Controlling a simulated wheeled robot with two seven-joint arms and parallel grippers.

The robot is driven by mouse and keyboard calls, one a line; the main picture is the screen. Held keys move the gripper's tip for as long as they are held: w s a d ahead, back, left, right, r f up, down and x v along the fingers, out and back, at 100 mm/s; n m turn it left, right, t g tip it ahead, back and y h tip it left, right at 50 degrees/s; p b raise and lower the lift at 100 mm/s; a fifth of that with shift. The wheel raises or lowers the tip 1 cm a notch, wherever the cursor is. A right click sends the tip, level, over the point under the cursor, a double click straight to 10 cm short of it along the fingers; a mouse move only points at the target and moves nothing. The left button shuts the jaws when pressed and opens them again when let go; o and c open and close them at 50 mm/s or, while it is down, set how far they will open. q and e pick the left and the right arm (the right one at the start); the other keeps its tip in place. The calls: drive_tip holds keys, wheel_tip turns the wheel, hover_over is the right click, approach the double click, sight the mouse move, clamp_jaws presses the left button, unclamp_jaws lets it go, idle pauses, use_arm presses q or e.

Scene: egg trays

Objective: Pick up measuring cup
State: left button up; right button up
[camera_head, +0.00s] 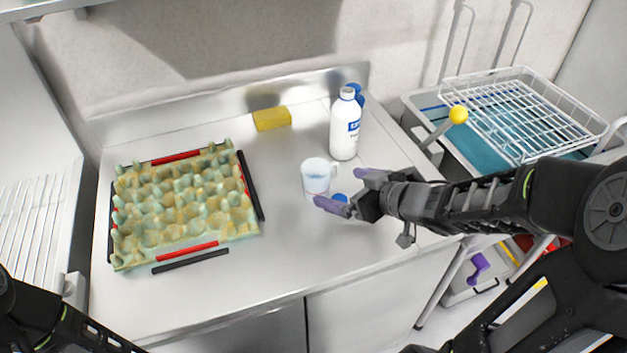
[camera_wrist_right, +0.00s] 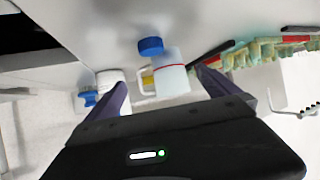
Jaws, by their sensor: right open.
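The measuring cup (camera_head: 316,180) is a clear, whitish cup with a side handle, standing upright on the metal counter. My right gripper (camera_head: 350,191) is open just to the right of the cup, its purple fingertips pointing toward it. One fingertip is near the cup's lower front; I cannot tell if it touches. In the right wrist view the cup (camera_wrist_right: 173,80) appears between the spread fingers (camera_wrist_right: 163,88), with its handle to the left. A small blue round thing (camera_head: 340,198) shows between the fingertips. Only part of my left arm shows at the lower left; its gripper is out of view.
A white bottle (camera_head: 345,130) with a blue label stands behind the cup, a blue item (camera_head: 355,92) behind it. A yellow sponge (camera_head: 271,119) lies at the back. An egg tray (camera_head: 130,262) fills the left. A wire rack (camera_head: 565,95) stands right. The front counter is clear.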

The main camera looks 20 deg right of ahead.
sight(328, 184)
drive_tip(key=shift+a, duration=0.2)
drive_tip(key=shift+w+a+f, duration=0.1)
drive_tip(key=shift+w+f, duration=0.05)
drive_tip(key=shift+w, duration=0.15)
drive_tip(key=shift+b+x, duration=0.55)
drive_tip(key=shift+x, duration=0.3)
drive_tip(key=shift+w, duration=0.15)
drive_tip(key=b+x, duration=0.2)
drive_tip(key=x, duration=0.3)
drive_tip(key=shift+w+a, duration=0.1)
